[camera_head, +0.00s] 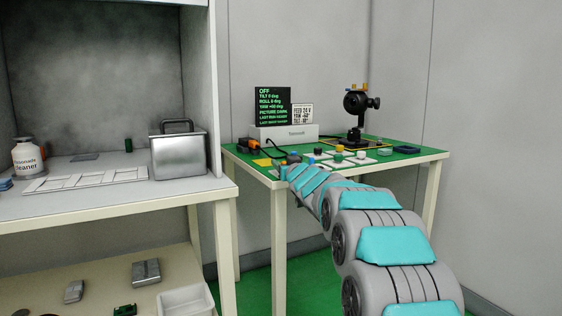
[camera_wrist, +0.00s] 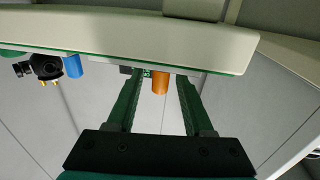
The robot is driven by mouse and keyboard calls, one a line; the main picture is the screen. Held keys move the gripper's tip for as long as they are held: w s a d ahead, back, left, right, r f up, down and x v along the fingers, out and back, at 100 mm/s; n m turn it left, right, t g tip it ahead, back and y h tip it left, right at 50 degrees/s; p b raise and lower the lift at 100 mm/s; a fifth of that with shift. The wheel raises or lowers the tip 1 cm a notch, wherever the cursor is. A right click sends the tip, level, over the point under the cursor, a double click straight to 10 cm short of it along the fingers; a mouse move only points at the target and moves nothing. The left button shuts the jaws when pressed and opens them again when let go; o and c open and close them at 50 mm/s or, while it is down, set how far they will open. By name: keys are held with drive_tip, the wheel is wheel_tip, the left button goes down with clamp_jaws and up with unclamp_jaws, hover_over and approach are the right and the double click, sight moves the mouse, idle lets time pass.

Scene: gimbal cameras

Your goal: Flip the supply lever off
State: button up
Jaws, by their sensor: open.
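My gripper (camera_wrist: 158,80) is open in the wrist view, with its two dark green fingers apart. An orange cylinder (camera_wrist: 160,84) shows between the fingertips, with no clear contact. I cannot tell whether it is the supply lever or how far off it is. In the head view my arm reaches the front edge of the green-topped table (camera_head: 405,152), where my gripper cannot be made out. A small orange item (camera_head: 253,144) and dark cabled parts lie at the table's left. The black display (camera_head: 272,104) reads OFF at the top. No lever is clearly recognisable.
The black gimbal (camera_head: 356,103) stands at the table's back right; it also shows in the wrist view (camera_wrist: 46,67). A blue cylinder (camera_wrist: 73,66) is left of the fingers. Several coloured knobs sit mid-table. A bench with a metal box (camera_head: 178,153) stands left.

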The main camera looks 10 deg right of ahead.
drive_tip(key=shift+w+a, duration=0.2)
drive_tip(key=shift+w, duration=1)
clamp_jaws()
drive_tip(key=shift+f, duration=0.1)
